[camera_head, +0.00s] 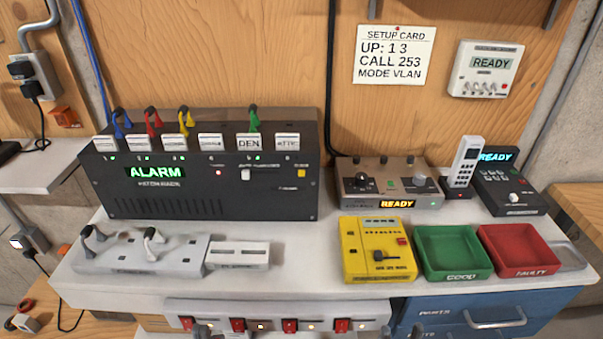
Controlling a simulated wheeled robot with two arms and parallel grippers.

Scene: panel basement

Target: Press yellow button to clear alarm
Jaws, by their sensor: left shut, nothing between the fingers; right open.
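The dark alarm unit (240,200) stands at the back left of the white bench, with a green lit "ALARM" display (157,172). A small square yellow button (301,173) sits at the right of its front face, uncovered. My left gripper (205,330) shows only as grey tips at the bottom edge, below the bench front; it is shut and empty. My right gripper (416,331) also barely shows at the bottom edge, open, further right. Both are well apart from the yellow button.
A grey plug holder (140,265) and a yellow device (377,255) stand in front. A green tray (452,277), red tray (527,270) and control box (385,205) are to the right. A power strip (270,308) runs along the bench front. Bench before the button is mostly clear.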

